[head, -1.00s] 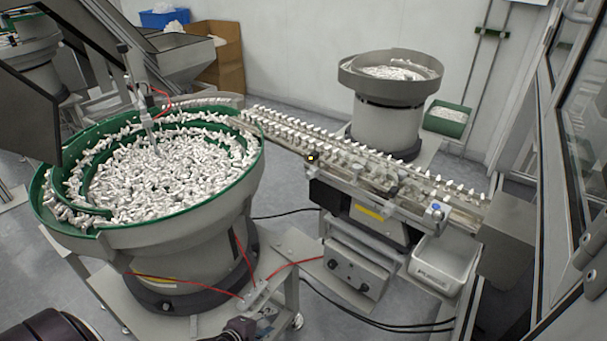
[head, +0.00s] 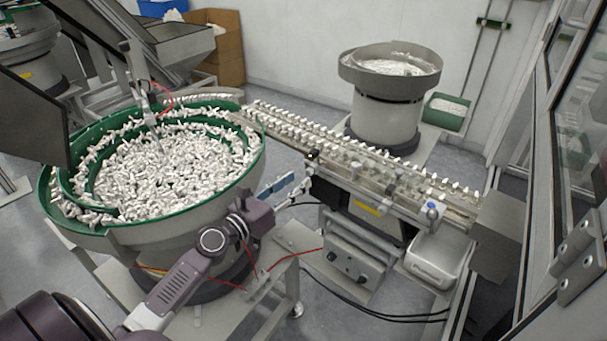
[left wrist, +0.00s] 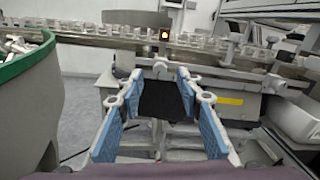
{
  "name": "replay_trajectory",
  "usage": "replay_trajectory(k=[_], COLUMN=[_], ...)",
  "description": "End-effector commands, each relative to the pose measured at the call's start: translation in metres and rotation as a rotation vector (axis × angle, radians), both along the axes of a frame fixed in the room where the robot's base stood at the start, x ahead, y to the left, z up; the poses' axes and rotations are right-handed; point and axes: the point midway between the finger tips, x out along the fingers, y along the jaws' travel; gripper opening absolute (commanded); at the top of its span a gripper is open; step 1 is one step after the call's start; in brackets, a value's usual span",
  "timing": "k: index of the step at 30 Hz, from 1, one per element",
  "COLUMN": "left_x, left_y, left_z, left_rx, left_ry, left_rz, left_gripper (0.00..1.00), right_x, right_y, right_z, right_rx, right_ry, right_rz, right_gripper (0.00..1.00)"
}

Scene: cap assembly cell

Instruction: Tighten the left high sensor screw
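A small dark sensor (head: 313,156) with an orange light sits at the near side of the conveyor rail, toward its middle. It also shows in the left wrist view (left wrist: 164,35). Below it in that view is a small pale round part (left wrist: 160,67); I cannot tell for sure whether this is the sensor screw. My left gripper (head: 292,186) is open and empty, in front of the rail and a little below and left of the sensor. In the left wrist view its blue-padded fingers (left wrist: 160,82) spread either side of a black block (left wrist: 162,100). My right gripper is out of view.
The green-rimmed bowl feeder (head: 215,215) full of white parts stands close left of my left arm. The conveyor rail (head: 380,172) carries white caps. A control box (head: 352,262) and white bin (head: 436,262) sit below it. Red hoses hang near my arm.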

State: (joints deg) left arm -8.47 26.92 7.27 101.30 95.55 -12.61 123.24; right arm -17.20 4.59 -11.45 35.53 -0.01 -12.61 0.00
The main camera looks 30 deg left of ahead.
Motion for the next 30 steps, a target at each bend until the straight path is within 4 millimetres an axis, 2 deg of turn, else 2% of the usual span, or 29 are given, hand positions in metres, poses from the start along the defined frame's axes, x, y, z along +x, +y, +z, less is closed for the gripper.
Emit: replay_trajectory(k=[3,9,20,30], left_x=[0.017,0.034,0.039,0.039], left_y=[-0.003,-0.006,-0.007,-0.007], left_z=[0.002,0.000,-0.001,-0.001], left_rx=[0.000,0.000,0.002,0.002], left_ry=[-0.001,0.000,0.001,0.001], left_rz=[0.000,0.001,0.001,0.001], left_gripper=[0.33,0.33,0.33,0.00], right_x=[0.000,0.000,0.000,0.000], right_y=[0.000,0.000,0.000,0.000], right_z=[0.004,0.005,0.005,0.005], right_rx=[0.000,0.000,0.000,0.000], right_ry=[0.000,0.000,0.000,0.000], right_rz=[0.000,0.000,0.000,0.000], right_gripper=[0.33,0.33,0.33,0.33])
